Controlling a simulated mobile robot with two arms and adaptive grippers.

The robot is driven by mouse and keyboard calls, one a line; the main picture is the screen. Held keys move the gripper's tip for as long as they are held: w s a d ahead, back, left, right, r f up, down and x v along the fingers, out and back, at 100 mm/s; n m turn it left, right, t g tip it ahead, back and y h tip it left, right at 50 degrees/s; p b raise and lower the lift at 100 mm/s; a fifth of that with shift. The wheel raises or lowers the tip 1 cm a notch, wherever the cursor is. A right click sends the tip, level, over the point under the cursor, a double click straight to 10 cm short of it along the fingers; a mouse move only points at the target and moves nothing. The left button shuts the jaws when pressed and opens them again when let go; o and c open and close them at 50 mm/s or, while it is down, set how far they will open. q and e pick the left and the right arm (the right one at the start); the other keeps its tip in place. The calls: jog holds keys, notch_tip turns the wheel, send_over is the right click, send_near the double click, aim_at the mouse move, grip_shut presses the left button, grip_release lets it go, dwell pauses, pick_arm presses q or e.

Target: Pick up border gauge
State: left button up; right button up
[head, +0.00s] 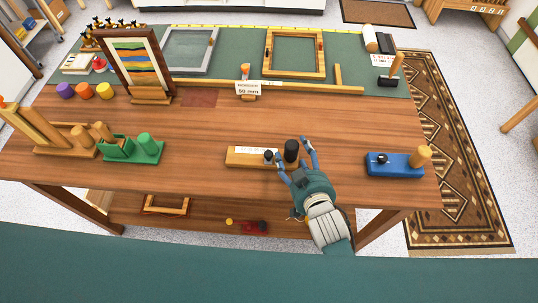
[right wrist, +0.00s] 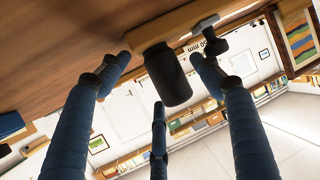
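A flat wooden block (head: 247,157) with a white label strip lies near the front middle of the table; I take it to be the border gauge. A tall black cylindrical knob (head: 291,149) stands at its right end, with a smaller black knob beside it. My right gripper (head: 295,158) is open, its fingers spread around the tall knob. In the right wrist view the black knob (right wrist: 168,78) sits between the spread fingertips, with visible gaps at both sides. The wooden block (right wrist: 165,28) shows behind it. My left gripper is not in view.
A blue block (head: 392,166) with a wooden knob stands to the right, and a green block (head: 133,150) to the left. A "50 mm" sign (head: 248,88) stands behind, by a long wooden strip (head: 310,88). The wood around the gauge is mostly clear.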

jog(key=c, duration=1.3)
jog(key=shift+r, duration=0.15)
jog(key=shift+r+b, duration=0.35)
jog(key=shift+r, duration=9.6)
jog(key=shift+s+d+p, duration=0.15)
jog(key=shift+d+p, duration=0.05)
jog(key=shift+p, duration=0.2)
